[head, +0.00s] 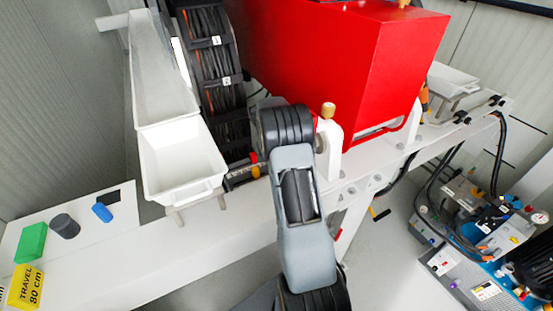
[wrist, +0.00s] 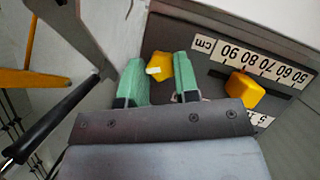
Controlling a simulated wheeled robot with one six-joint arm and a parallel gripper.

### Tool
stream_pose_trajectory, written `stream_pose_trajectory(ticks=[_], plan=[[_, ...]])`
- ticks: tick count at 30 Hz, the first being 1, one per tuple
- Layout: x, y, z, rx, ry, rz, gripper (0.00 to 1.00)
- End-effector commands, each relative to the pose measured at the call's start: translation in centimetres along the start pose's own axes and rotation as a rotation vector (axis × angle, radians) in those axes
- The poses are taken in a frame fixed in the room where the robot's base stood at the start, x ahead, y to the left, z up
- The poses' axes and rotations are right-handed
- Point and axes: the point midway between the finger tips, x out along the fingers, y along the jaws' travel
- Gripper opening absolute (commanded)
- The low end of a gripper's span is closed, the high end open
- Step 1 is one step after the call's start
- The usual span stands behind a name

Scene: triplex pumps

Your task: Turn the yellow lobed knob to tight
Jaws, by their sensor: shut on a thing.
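In the wrist view the yellow lobed knob (wrist: 163,63) sits on a dark plate, with a small white mark on its face. My gripper (wrist: 162,76) has green finger pads on either side of the knob and is shut on it. The fingers partly cover the knob's sides. In the head view my arm hides the gripper and the knob.
A second yellow block (wrist: 243,94) sits beside a cm scale (wrist: 262,62), right of the knob. A black-handled lever (wrist: 55,115) is at left. The head view shows a red tank (head: 340,60), a white tray (head: 182,150) and a white beam (head: 110,270).

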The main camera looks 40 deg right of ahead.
Motion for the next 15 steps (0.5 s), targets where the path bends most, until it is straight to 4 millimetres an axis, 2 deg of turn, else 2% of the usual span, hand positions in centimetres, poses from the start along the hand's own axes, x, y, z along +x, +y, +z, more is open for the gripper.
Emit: stream_pose_trajectory(ticks=[15], plan=[[-0.05,0.32,0.11,0.333,0.002,-0.136,0.05]])
